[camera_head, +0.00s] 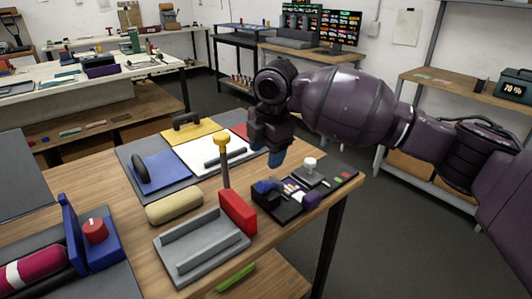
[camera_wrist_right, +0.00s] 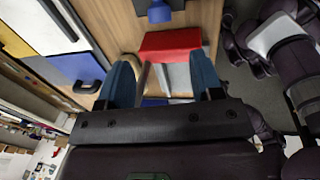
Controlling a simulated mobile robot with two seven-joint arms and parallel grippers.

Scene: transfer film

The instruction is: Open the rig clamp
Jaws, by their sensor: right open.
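The rig clamp appears to be the grey channel-shaped base (camera_head: 200,250) with a red block (camera_head: 238,212) at its right end, on the wooden table. A grey lever with a yellow knob (camera_head: 221,137) stands nearly upright beside the red block. My right gripper (camera_head: 267,153), with blue fingertips, hangs above the table behind and right of the lever, apart from it. In the right wrist view, the gripper (camera_wrist_right: 160,84) is open and a red block (camera_wrist_right: 170,42) shows beyond its fingers; nothing is gripped. My left gripper is not in view.
A black tray of small parts (camera_head: 278,211) stands right of the clamp. A beige roll (camera_head: 174,207) lies behind it. Blue, yellow and white boards (camera_head: 205,153) with handles lie at the back. A blue bracket with a red knob (camera_head: 95,231) is at the left.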

